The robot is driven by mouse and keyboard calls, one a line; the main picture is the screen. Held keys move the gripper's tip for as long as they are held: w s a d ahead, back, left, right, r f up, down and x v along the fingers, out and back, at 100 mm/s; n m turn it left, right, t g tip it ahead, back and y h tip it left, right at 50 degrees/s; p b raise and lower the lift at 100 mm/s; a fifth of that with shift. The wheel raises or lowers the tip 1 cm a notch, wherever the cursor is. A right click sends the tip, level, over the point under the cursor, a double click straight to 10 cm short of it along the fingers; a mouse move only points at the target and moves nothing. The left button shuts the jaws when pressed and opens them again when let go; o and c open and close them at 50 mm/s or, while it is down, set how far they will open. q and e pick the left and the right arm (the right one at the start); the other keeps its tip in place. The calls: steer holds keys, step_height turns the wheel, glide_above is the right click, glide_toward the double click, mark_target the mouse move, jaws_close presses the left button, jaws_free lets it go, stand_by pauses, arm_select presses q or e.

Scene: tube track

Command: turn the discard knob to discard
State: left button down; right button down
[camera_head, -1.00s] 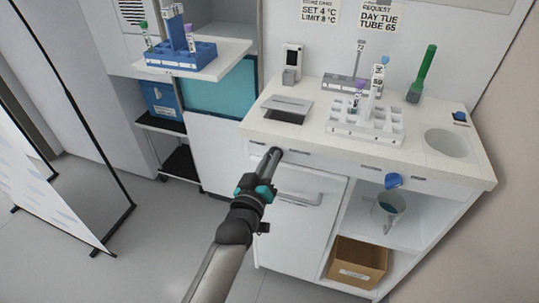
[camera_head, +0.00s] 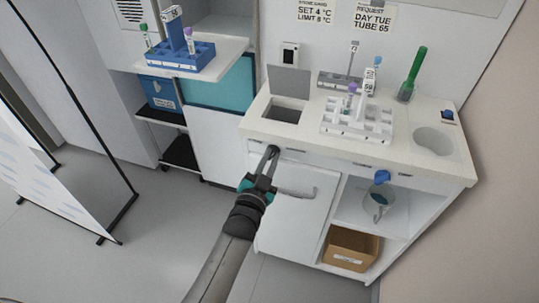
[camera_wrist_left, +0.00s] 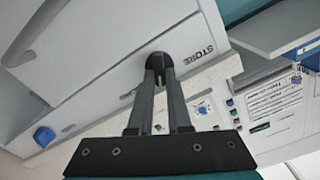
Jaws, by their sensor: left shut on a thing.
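My left gripper (camera_head: 271,152) reaches the front panel of the white counter (camera_head: 330,158), near its left end. In the left wrist view its fingers (camera_wrist_left: 160,95) are shut on a dark rounded knob (camera_wrist_left: 158,62), mostly hidden by the fingertips. A STORE label (camera_wrist_left: 198,52) is printed beside this knob; any label on the other side cannot be read. The knob's pointing direction cannot be made out. In the head view a grey lid (camera_head: 290,82) stands raised behind a dark rectangular opening (camera_head: 283,113) in the counter top. My right gripper is not in view.
A blue knob (camera_head: 382,177) sits farther right on the counter front, above a funnel (camera_head: 379,204). A white tube rack (camera_head: 357,128) stands on the counter. A cabinet door handle (camera_head: 303,193) sticks out near my wrist. A cardboard box (camera_head: 350,250) sits below.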

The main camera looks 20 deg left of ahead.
arm_select(q)
steer(key=shift+m, duration=0.9)
steer(key=shift+d+m, duration=0.1)
steer(key=shift+m, duration=0.2)
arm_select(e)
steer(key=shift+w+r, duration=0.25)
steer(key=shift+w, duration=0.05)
arm_select(q)
steer(key=shift+f, duration=0.1)
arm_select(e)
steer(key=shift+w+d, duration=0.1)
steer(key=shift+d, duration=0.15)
arm_select(q)
steer(key=c, duration=0.9)
jaws_free()
steer(key=shift+o, duration=0.2)
steer(key=shift+s, duration=0.1)
steer(key=s+p, duration=0.3)
steer(key=s, duration=1.2)
steer(key=shift+a, duration=0.25)
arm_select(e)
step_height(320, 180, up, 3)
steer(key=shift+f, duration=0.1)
